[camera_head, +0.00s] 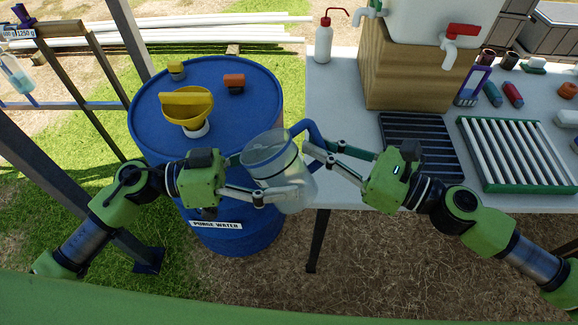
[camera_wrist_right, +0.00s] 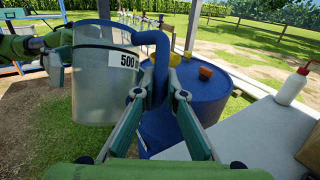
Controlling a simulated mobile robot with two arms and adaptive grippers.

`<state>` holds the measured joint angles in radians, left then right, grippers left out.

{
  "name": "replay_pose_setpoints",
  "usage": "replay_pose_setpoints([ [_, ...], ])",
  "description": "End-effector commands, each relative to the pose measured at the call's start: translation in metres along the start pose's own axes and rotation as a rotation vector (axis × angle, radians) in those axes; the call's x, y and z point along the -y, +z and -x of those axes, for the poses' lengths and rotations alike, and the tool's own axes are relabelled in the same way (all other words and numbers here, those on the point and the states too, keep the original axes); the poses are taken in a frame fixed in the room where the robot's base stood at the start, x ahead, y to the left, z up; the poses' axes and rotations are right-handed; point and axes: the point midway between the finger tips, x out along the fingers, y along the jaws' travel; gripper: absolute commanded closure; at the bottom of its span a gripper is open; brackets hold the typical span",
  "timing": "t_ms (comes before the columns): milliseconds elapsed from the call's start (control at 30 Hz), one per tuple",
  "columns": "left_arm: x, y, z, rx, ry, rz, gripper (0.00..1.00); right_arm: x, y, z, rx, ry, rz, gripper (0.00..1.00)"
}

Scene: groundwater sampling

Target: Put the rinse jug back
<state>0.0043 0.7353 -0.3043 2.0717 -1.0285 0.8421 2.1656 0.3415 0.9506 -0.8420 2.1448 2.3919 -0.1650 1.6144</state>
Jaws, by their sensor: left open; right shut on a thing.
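The rinse jug (camera_head: 290,188) is a translucent, pale container with a blue handle (camera_head: 308,130). It hangs in the air between the blue drum and the table. In the right wrist view the jug (camera_wrist_right: 95,90) looks roughly upright, with a "500" label near its rim. My right gripper (camera_head: 318,151) is shut on the handle, which also shows between its fingers in the right wrist view (camera_wrist_right: 160,70). My left gripper (camera_head: 252,178) is open at the jug's left side, one finger in front of its body. I cannot tell whether it touches the jug.
The blue drum (camera_head: 230,235), labelled "PURGE WATER", carries a yellow funnel (camera_head: 195,112). The white table (camera_head: 335,120) holds a wash bottle (camera_head: 323,42), a wooden block (camera_head: 405,72) under a white container, a dark rack (camera_head: 420,145) and a green-framed rack (camera_head: 480,182). The table's front-left top is clear.

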Motion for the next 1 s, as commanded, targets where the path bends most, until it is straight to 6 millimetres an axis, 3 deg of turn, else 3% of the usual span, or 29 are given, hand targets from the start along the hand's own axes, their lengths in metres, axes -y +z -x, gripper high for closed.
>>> replay_pose_setpoints([
  [200, -0.0005, -0.0006, -0.0133, 0.0, 0.001, -0.001, 0.22, -0.0001, 0.0003, -0.0001, 0.001, 0.0, 0.0, 1.0],
  [467, -0.0003, -0.0004, -0.0139, 0.0, 0.0, -0.001, 0.22, 0.0, 0.0003, -0.0001, 0.001, 0.0, 0.0, 1.0],
  [633, -0.0003, -0.0003, -0.0137, 0.0, 0.0, -0.001, 0.65, -0.0001, 0.0003, -0.0001, 0.001, 0.0, 0.0, 1.0],
  [700, -0.0003, -0.0003, -0.0136, 0.0, 0.0, -0.001, 0.65, -0.0001, 0.0003, -0.0001, 0.001, 0.0, 0.0, 1.0],
  [733, -0.0004, -0.0005, -0.0137, 0.0, 0.0, -0.001, 0.65, -0.0001, 0.0004, -0.0001, 0.001, 0.0, 0.0, 0.84],
  [800, -0.0004, -0.0005, -0.0137, 0.0, 0.001, -0.001, 0.65, -0.0003, 0.0003, -0.0001, 0.001, 0.001, 0.0, 0.7],
  [1000, -0.0004, -0.0006, -0.0137, 0.0, 0.001, -0.001, 0.65, -0.0004, 0.0002, -0.0001, 0.0, 0.001, 0.0, 0.7],
])
